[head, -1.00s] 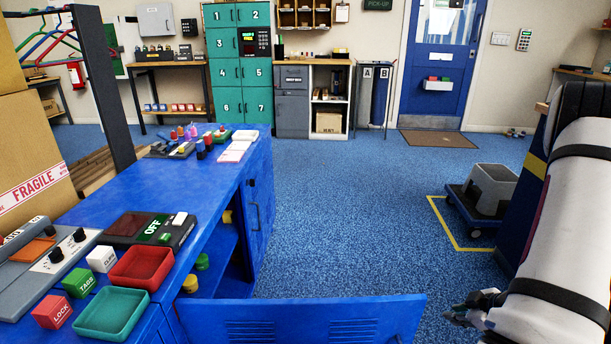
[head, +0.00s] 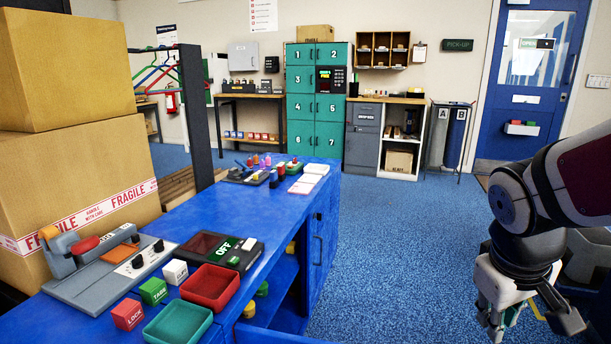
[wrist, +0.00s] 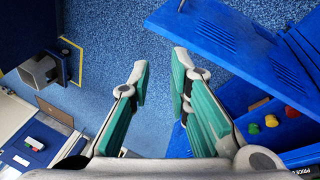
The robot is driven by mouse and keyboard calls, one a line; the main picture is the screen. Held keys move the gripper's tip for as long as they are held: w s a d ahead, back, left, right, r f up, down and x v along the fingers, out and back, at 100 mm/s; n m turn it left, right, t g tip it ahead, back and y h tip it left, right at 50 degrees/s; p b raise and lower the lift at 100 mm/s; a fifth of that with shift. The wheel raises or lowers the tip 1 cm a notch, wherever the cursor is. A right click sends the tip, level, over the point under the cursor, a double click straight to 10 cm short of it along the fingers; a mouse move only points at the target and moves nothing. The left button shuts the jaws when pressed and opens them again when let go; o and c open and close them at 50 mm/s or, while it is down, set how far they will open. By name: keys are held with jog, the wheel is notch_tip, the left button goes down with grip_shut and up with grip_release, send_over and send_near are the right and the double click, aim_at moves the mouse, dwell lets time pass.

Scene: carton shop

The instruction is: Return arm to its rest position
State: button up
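My gripper (head: 520,322) hangs at the lower right of the head view, pointing down over the blue carpet, to the right of the blue counter. My arm bends down to it from the right edge. In the wrist view my gripper (wrist: 161,72) has its two green-padded fingers apart, with only carpet between them. It is open and empty. The fingertips are close to the bottom edge of the head view.
The blue counter (head: 240,222) holds a red tray (head: 211,288), a green tray (head: 178,326), blocks and devices. Large cartons (head: 75,185) stand at left. A blue panel (wrist: 225,45) is near my fingers in the wrist view. Carpet (head: 400,235) ahead is clear.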

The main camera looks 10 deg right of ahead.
jog(key=s+a+r+g+y, duration=0.1)
jog(key=s+a+r+y, duration=0.2)
jog(key=s+a, duration=1.25)
notch_tip(320, 180, up, 26)
jog(key=w+t+p, duration=0.1)
jog(key=t+p, duration=0.2)
jog(key=p, duration=2.1)
jog(key=shift+d, duration=0.2)
jog(key=shift+s+a, duration=0.1)
